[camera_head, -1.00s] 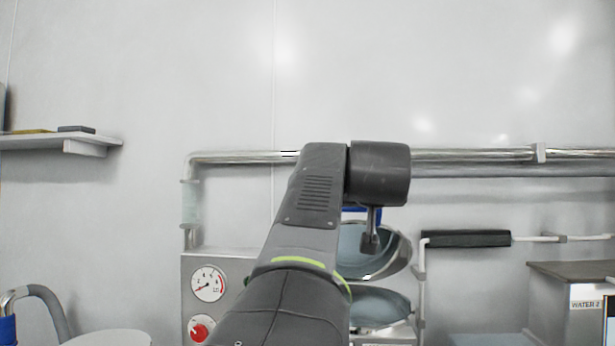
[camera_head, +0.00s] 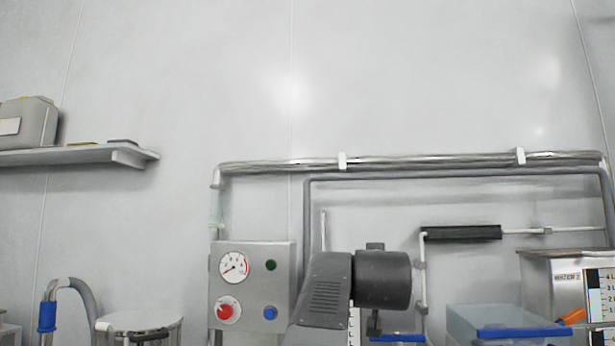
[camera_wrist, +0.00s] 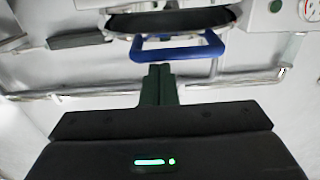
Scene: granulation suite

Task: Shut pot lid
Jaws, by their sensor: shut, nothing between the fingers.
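In the wrist view the pot lid (camera_wrist: 170,22) shows nearly edge-on at the top, as a dark band with a metal rim. Its blue handle (camera_wrist: 178,52) projects from it. My gripper (camera_wrist: 160,70) has its fingers together and empty, close to the handle; I cannot tell whether they touch. In the head view my gripper (camera_head: 374,326) points down at the bottom centre, beside a small blue strip of the handle (camera_head: 398,338). The pot and most of the lid are hidden or below the frame there, so I cannot tell how far the lid is closed.
A control panel (camera_head: 252,288) with gauge and buttons stands left of my arm. Pipes (camera_head: 400,161) run along the wall behind. A clear bin (camera_head: 480,318) and the WATER 2 container (camera_head: 565,300) are at right. A lidded vessel (camera_head: 115,325) is at lower left.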

